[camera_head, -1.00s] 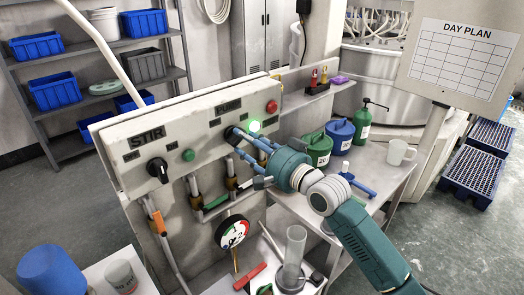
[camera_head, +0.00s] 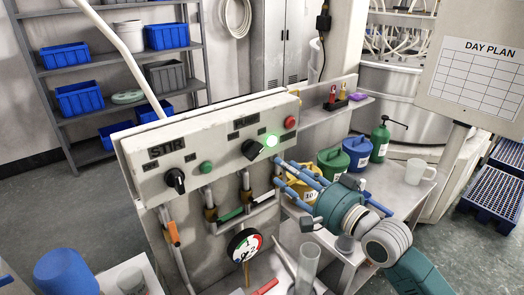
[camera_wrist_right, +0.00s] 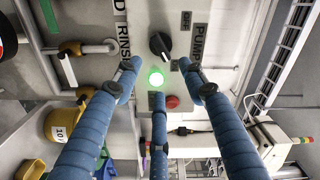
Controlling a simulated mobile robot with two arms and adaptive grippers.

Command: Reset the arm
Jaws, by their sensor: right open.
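My right gripper (camera_head: 279,172) is open and empty in front of the control panel (camera_head: 225,122), with its blue fingers spread. In the right wrist view its three fingertips (camera_wrist_right: 160,72) point at the panel and frame a lit green lamp (camera_wrist_right: 155,80). The black PUMP knob (camera_head: 253,149) stands clear of the fingers, beside the glowing green lamp (camera_head: 271,140). It also shows in the right wrist view (camera_wrist_right: 160,45). My left gripper is not in view.
A red button (camera_head: 290,122) and black STIR knob (camera_head: 175,181) sit on the panel. Below are pipes and a round gauge (camera_head: 244,244). Green (camera_head: 332,164) and blue (camera_head: 358,151) cans and a white mug (camera_head: 419,171) stand on the bench, close to my right arm.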

